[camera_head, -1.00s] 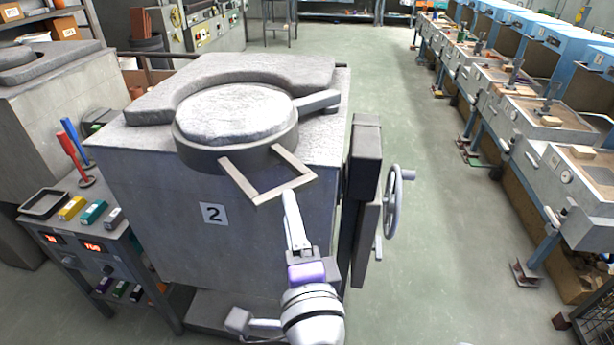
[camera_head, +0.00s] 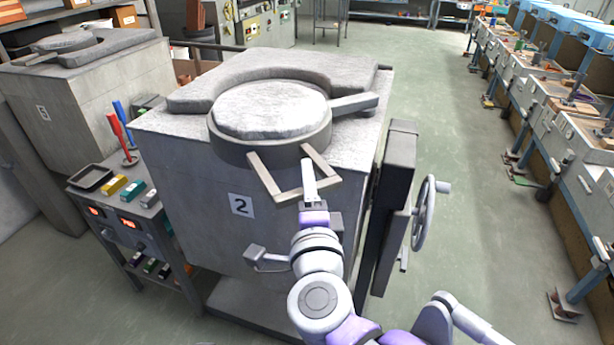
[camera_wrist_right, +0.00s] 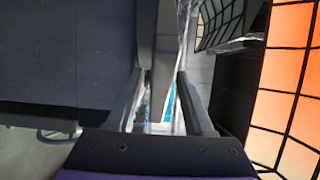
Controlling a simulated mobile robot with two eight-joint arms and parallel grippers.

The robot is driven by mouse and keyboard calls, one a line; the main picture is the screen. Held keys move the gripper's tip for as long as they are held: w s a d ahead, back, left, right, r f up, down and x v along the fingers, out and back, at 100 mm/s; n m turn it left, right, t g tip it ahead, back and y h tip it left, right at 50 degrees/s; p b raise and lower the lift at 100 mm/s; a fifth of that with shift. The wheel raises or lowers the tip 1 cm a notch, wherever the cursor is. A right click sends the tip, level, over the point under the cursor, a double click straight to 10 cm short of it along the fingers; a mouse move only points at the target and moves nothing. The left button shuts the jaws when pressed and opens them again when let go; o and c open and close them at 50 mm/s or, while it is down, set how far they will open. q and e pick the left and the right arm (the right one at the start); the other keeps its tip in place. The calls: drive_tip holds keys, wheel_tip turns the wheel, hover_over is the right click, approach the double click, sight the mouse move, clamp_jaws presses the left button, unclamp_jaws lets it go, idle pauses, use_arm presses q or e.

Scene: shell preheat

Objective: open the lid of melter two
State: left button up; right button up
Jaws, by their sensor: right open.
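Melter two (camera_head: 190,190) is a large grey block with a "2" label (camera_head: 241,205) on its front. Its round lid (camera_head: 270,110), pale and rough on top, lies flat and closed on the melter's top. A squared U-shaped handle (camera_head: 266,178) juts from the lid's front towards me. My right gripper (camera_head: 308,170) is open at the handle's right side, its tip above the front bar. In the right wrist view a grey bar (camera_wrist_right: 163,75) shows between the open fingers (camera_wrist_right: 160,100); whether they touch it is unclear. My left gripper is not in view.
A black upright housing with a handwheel (camera_head: 424,212) stands right of the melter. A small table with a black tray (camera_head: 91,178), coloured blocks and red displays stands at left. Another melter (camera_head: 85,95) is behind it. The green floor (camera_head: 440,120) at right is open.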

drive_tip(key=shift+w, duration=0.65)
clamp_jaws()
idle(1.0)
